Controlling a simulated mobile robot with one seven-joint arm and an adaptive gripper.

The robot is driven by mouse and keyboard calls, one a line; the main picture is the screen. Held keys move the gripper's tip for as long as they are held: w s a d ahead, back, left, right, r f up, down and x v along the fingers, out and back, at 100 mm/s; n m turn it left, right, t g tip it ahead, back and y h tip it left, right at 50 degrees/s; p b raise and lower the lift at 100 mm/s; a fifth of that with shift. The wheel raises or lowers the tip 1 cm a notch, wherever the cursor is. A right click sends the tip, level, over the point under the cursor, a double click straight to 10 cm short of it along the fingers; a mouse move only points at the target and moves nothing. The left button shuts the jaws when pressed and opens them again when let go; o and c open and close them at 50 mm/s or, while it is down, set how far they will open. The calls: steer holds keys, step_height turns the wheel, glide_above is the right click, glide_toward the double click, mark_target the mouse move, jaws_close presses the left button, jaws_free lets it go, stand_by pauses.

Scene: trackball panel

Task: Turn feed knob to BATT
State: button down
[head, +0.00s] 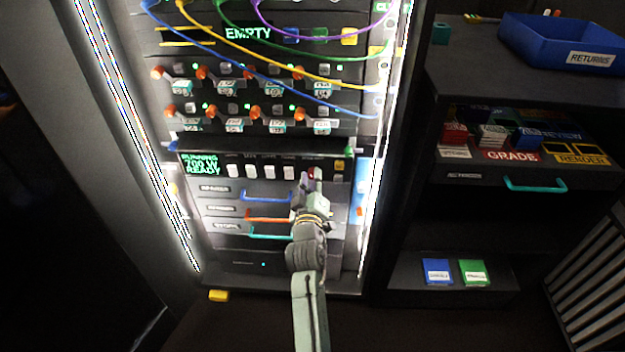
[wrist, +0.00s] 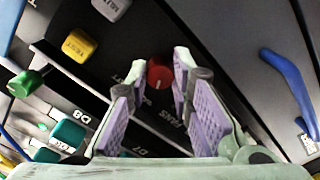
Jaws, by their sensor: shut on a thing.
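A round red knob (wrist: 160,73) with a pale pointer mark stands on the dark panel, between my fingertips in the wrist view. My gripper (wrist: 161,66) has its two purple-padded fingers on either side of the knob, shut on it. Small white lettering lies around the knob; some is hidden by the fingers and I cannot read the positions for certain. In the head view, my gripper (head: 309,184) reaches the right part of the panel row, and a little of the red knob (head: 311,173) shows above it.
Left of the knob are a green knob (wrist: 26,83) and a yellow button (wrist: 78,45). A blue handle (wrist: 290,88) is at right. In the head view, a lit display (head: 200,164) and white switches (head: 250,171) share the row. Cables (head: 260,72) hang above.

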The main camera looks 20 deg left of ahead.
steer(key=shift+f+m+b, duration=0.1)
steer(key=shift+m+b, duration=0.3)
steer(key=m+b, duration=0.4)
steer(key=m, duration=0.1)
steer(key=shift+f+m, duration=0.1)
steer(key=shift+m, duration=0.2)
steer(key=m+b, duration=0.3)
steer(key=m, duration=0.2)
steer(key=shift+a+m+b, duration=0.1)
steer(key=shift+m+b, duration=0.2)
steer(key=shift+m, duration=0.1)
steer(key=shift+r, duration=0.2)
steer(key=c, duration=1.4)
jaws_free()
